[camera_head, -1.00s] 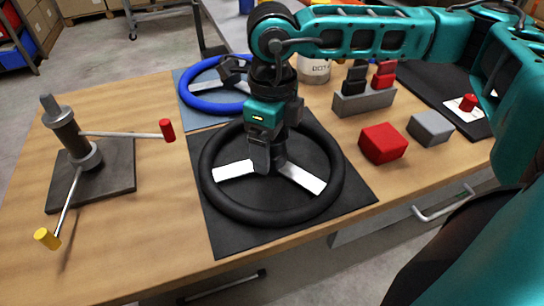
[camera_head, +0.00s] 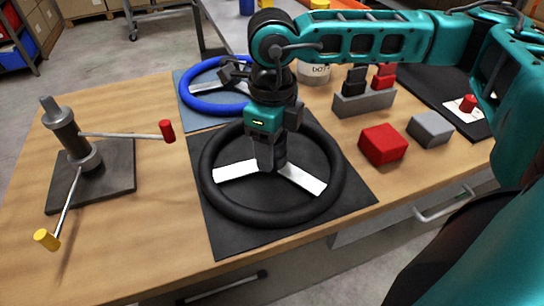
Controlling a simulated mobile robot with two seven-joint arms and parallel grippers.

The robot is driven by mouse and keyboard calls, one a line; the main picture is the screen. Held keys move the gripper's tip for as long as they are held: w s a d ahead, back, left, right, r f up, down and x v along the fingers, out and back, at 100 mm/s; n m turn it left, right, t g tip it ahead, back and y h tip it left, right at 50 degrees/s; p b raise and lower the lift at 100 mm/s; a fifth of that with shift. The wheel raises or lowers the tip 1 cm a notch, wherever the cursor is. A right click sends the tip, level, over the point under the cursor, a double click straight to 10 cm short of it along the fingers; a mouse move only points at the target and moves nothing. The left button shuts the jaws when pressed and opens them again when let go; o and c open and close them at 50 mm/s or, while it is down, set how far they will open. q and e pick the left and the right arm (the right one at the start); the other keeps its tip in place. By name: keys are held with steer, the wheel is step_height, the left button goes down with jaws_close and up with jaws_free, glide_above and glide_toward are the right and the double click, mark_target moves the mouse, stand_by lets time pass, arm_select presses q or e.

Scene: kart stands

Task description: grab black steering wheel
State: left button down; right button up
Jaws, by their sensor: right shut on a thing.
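The black steering wheel (camera_head: 270,217) lies flat on a black square mat (camera_head: 228,236) in the middle of the wooden table. It has a thick black rim and white spokes. My right gripper (camera_head: 268,165) comes down from above onto the middle of the wheel and is shut on its hub. The hub is mostly hidden behind the fingers. The far part of the rim is partly hidden behind my right arm. My left gripper does not show.
A blue steering wheel (camera_head: 212,108) lies behind. At left stands a post with levers (camera_head: 80,148) tipped red and yellow. At right are a red block (camera_head: 383,144), a grey block (camera_head: 431,129) and a grey holder (camera_head: 364,102) with switches. Bare table lies at front left.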

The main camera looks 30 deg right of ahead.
jaws_close()
steer(key=shift+w+r, duration=0.1)
